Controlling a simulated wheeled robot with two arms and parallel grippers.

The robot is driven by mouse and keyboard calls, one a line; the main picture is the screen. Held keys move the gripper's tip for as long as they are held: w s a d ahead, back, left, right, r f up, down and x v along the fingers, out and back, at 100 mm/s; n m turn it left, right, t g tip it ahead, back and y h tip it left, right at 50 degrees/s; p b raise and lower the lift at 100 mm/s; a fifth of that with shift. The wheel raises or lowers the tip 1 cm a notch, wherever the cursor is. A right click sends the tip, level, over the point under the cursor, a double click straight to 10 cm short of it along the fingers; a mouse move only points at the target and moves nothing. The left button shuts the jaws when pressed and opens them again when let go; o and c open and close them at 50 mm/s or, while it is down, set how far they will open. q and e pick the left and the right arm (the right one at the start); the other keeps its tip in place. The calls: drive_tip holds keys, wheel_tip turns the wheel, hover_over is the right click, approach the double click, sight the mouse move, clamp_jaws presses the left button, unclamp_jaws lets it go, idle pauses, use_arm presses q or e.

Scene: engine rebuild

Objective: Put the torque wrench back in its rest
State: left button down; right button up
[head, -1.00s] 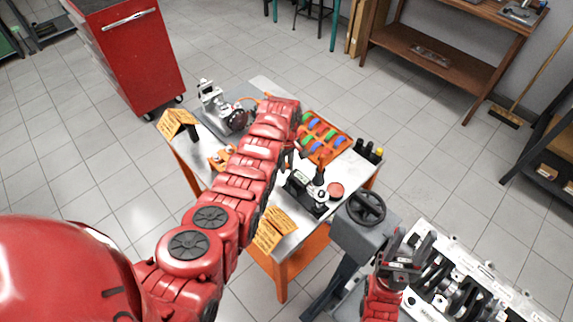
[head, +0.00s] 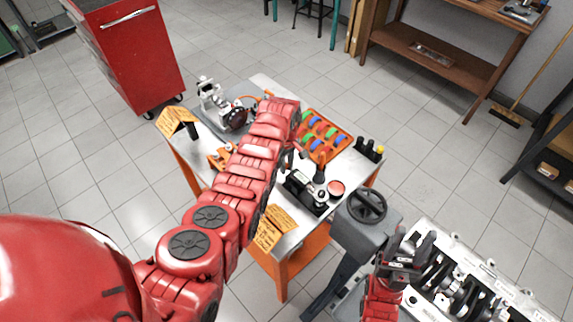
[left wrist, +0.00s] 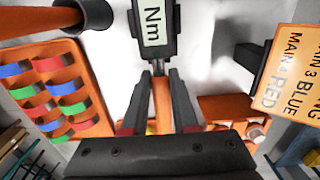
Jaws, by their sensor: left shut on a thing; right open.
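The torque wrench shows in the left wrist view as a dark head with a pale "Nm" display (left wrist: 153,27) and an orange shaft below it. My left gripper (left wrist: 157,78) is shut on the wrench, its dark fingers on either side of the orange part. In the head view my left arm covers this gripper and most or all of the wrench. I cannot make out the wrench's rest for certain. My right gripper (head: 416,243) is open and empty, beside the grey stand and above the engine block's edge.
The metal-topped table (head: 258,83) holds an orange tray of coloured bearing shells (head: 325,135), a black fixture (head: 303,190), dark cylinders (head: 368,150) and yellow sign cards (head: 270,228). A grey stand with a handwheel (head: 367,205) and an engine block (head: 470,275) are at the right.

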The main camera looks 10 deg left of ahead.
use_arm(q)
drive_tip(key=shift+f+b, duration=0.8)
drive_tip(key=shift+f, duration=0.15)
drive_tip(key=c, duration=0.9)
unclamp_jaws()
drive_tip(key=shift+r, duration=0.2)
drive_tip(key=shift+r+p, duration=0.6)
drive_tip(key=shift+r, duration=0.25)
drive_tip(key=shift+r, duration=0.45)
drive_tip(key=o, duration=0.5)
drive_tip(key=shift+o, duration=0.2)
